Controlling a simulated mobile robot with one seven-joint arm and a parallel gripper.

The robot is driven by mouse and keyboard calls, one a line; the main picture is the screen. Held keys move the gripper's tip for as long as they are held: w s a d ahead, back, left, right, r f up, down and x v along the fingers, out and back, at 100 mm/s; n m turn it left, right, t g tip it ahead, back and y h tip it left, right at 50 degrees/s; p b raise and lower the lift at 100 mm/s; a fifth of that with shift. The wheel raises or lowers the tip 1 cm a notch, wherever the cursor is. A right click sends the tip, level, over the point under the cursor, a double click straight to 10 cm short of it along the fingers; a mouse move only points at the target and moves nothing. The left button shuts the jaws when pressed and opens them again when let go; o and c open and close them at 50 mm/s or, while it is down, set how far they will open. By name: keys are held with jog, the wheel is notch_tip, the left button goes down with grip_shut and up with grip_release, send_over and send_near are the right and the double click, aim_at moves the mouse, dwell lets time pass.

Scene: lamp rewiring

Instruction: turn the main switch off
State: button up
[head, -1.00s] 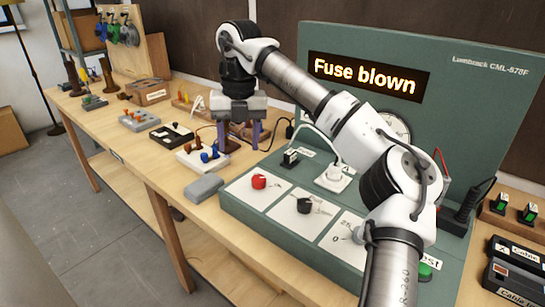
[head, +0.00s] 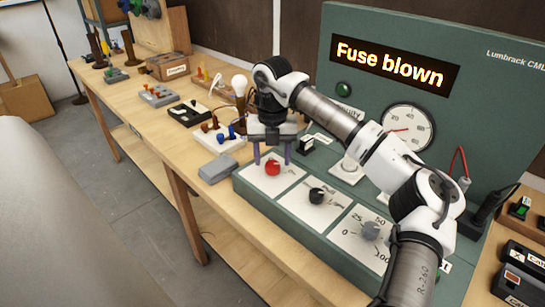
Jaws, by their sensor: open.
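A green test bench shows a lit sign (head: 395,63) reading "Fuse blown". On its sloped front panel (head: 258,182) sit a red knob (head: 272,168) at the left, a black knob (head: 317,196) in the middle and a grey dial (head: 370,231) with a number scale at the right. Which of them is the main switch I cannot read from labels. My gripper (head: 272,158) points down with its two purple fingers apart, close around or just above the red knob. I cannot tell whether they touch it. Nothing is held.
A grey box (head: 218,168) lies left of the panel. A terminal block with blue and brown posts (head: 217,136) and a black tray (head: 188,112) stand farther left. A white bulb (head: 240,85) stands behind. My arm crosses the bench's right part. Black boxes (head: 523,262) sit at the right.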

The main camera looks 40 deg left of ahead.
jog(key=shift+f, duration=0.95)
jog(key=c, duration=1)
jog(key=shift+o, duration=0.2)
